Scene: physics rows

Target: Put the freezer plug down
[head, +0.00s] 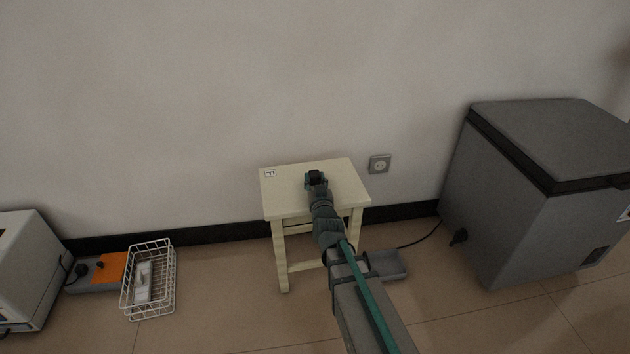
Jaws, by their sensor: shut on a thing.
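My gripper (316,182) is over the cream stool (340,178), near the middle of its top. It is shut on a small dark thing, taken to be the freezer plug (316,174), which shows only as a black shape at the fingertips. I cannot tell whether the plug touches the stool top. The grey freezer (530,210) stands on the right. A black cord (425,237) runs from beside it to the left along the floor, and its far end is hidden behind my arm and the stool.
A wall socket (380,164) is right of the stool. A label marked F (270,173) lies on the stool's left corner. A grey tray (395,275) is on the floor. At left are a wire basket (170,285), an orange item (111,267) and a white appliance (30,265).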

